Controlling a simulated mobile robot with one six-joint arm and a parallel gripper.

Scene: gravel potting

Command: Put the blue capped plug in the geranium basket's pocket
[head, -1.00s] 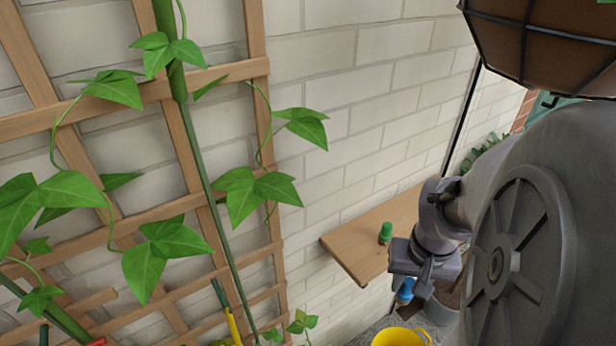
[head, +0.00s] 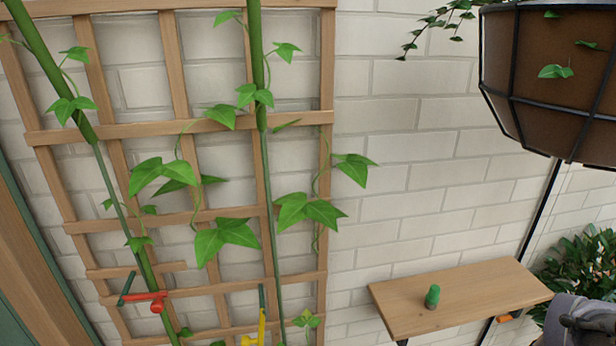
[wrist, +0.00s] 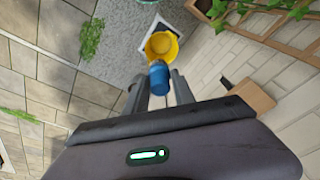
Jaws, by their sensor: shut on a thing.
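The blue capped plug (wrist: 159,80) is between the fingers of my gripper (wrist: 158,92) in the wrist view, with its blue end showing. My gripper is shut on it. In the head view my gripper and the plug are out of sight. A hanging basket (head: 545,85) with a brown liner and black wire frame is at the top right of the head view. A few green leaves show on its side. No flowers show, so I cannot tell if it is the geranium basket, and I cannot make out a pocket.
A green-capped thing (head: 432,296) stands on a wooden wall shelf (head: 470,290). A wooden trellis (head: 180,125) with climbing plants covers the left wall. In the wrist view a yellow bucket (wrist: 165,36) stands beyond the plug. A leafy bush (head: 585,265) is at the right.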

